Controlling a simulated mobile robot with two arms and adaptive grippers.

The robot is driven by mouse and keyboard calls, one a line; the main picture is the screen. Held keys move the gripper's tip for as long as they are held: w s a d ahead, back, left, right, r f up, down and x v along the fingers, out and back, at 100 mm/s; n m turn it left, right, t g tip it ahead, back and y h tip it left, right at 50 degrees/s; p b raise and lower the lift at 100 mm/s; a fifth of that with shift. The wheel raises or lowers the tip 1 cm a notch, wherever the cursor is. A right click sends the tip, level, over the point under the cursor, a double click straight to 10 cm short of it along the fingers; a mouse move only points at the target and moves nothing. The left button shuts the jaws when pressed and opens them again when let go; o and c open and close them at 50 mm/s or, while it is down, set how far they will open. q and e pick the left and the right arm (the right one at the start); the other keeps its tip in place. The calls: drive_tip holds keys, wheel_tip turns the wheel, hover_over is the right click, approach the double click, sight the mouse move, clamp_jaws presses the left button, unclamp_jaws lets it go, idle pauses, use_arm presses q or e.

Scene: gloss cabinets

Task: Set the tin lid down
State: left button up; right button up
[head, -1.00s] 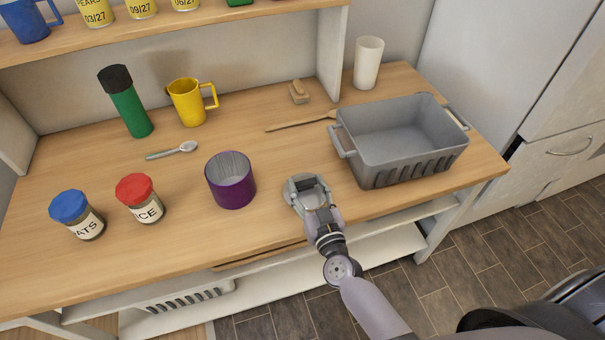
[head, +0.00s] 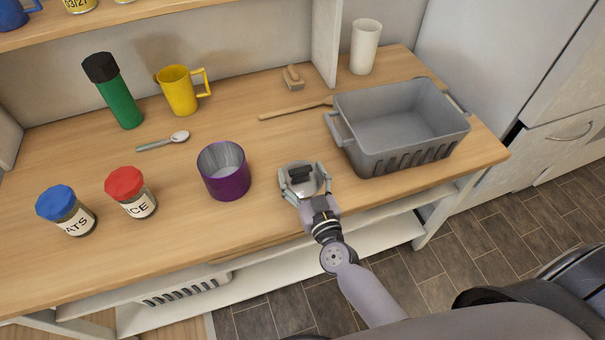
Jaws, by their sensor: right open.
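The tin lid (head: 306,188) is a grey disc with a black knob. It appears to lie flat on the wooden counter, between the purple tin and the grey crate. My right gripper (head: 302,173) is over it, open, with its fingers spread on either side of the knob and partly hiding the disc. The purple tin (head: 226,184) stands upright to the left with its top open. My left gripper is out of view.
A grey crate (head: 365,163) stands close on the right. Red-lidded (head: 126,184) and blue-lidded (head: 56,202) jars, a spoon (head: 163,141), a yellow mug (head: 179,96), a green flask (head: 121,103), a wooden spoon (head: 290,110) and a white cup (head: 366,50) stand or lie around.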

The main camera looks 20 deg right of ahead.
drive_tip(key=shift+r, duration=0.15)
drive_tip(key=s, duration=1.2)
drive_tip(key=shift+d+b, duration=0.2)
drive_tip(key=shift+b, duration=0.25)
